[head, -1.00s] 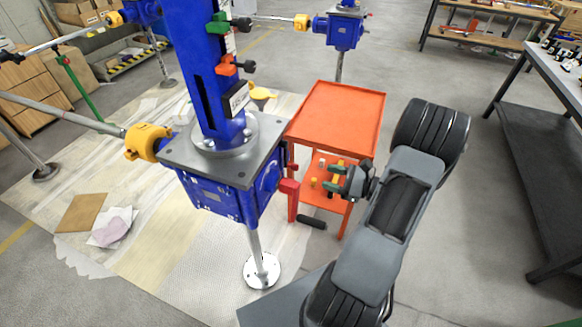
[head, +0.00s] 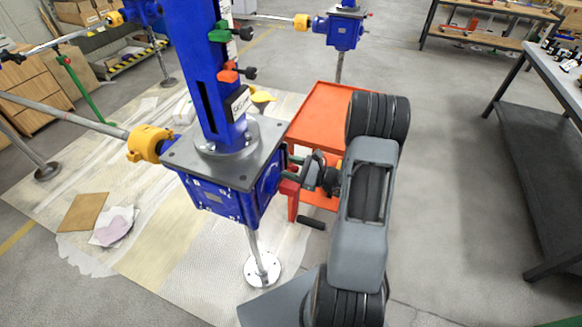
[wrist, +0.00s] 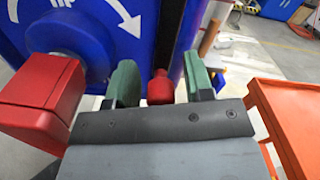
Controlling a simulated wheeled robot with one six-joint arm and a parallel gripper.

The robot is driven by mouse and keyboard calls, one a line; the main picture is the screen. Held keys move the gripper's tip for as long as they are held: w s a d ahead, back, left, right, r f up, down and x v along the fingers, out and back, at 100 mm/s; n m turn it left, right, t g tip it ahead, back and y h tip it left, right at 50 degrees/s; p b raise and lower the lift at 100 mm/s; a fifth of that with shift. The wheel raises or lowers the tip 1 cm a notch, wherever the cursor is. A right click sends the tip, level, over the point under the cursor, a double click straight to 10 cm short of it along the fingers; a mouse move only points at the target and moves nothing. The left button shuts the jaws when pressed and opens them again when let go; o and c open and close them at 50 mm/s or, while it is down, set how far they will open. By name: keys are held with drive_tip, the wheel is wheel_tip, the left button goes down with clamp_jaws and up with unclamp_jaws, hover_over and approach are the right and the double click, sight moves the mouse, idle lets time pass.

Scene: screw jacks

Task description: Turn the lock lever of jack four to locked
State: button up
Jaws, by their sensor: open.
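The nearest jack (head: 215,185) has a blue housing, a grey top plate and a blue column; its number is not readable. In the wrist view its blue face (wrist: 75,20) carries a white curved arrow and part of a word. A red knob (wrist: 160,88) at the lower end of a dark upright bar looks like the lock lever. My gripper (head: 298,168) is open beside the jack's right side. In the wrist view the knob shows between the green fingertips of my gripper (wrist: 160,80); I cannot tell whether it lies within their reach. Neither finger visibly grips it.
A red block (wrist: 35,105) on a blue hub sits just left of the fingers; it also shows in the head view (head: 289,187). An orange cart (head: 325,112) stands behind my arm. Another blue jack (head: 338,32) is farther back. A grey bench (head: 540,150) is at right.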

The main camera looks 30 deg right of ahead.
clamp_jaws()
idle(0.5)
drive_tip(key=shift+f, duration=0.1)
